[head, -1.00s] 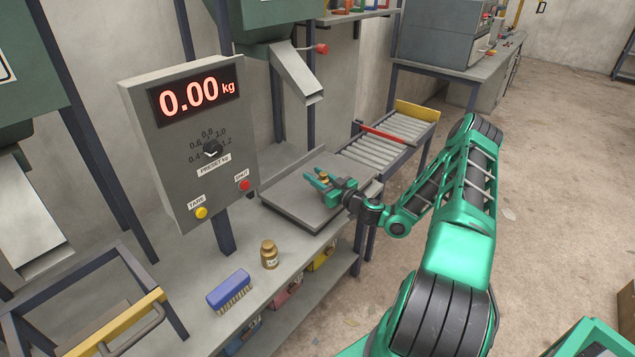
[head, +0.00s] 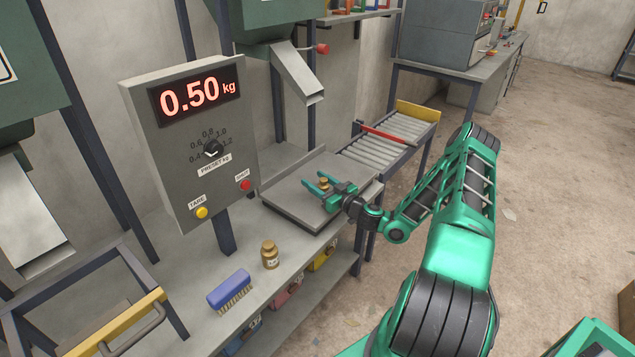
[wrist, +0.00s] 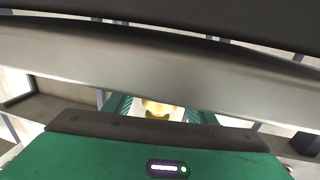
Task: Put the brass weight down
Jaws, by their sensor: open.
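A small brass weight (head: 324,183) stands on the grey scale plate (head: 295,205), between the fingers of my gripper (head: 319,186). The green fingers are open on either side of it. In the wrist view the yellow top of the brass weight (wrist: 157,108) shows between the green fingers; its lower part is hidden. The scale display (head: 197,93) reads 0.50 kg. A second, larger brass weight (head: 270,256) with a pale label stands on the bench, apart from the scale.
A blue brush (head: 230,291) lies on the bench near the front. A metal chute (head: 301,80) hangs above the scale plate. A roller conveyor (head: 392,137) with a red bar is behind it. The control box (head: 190,145) stands to the left.

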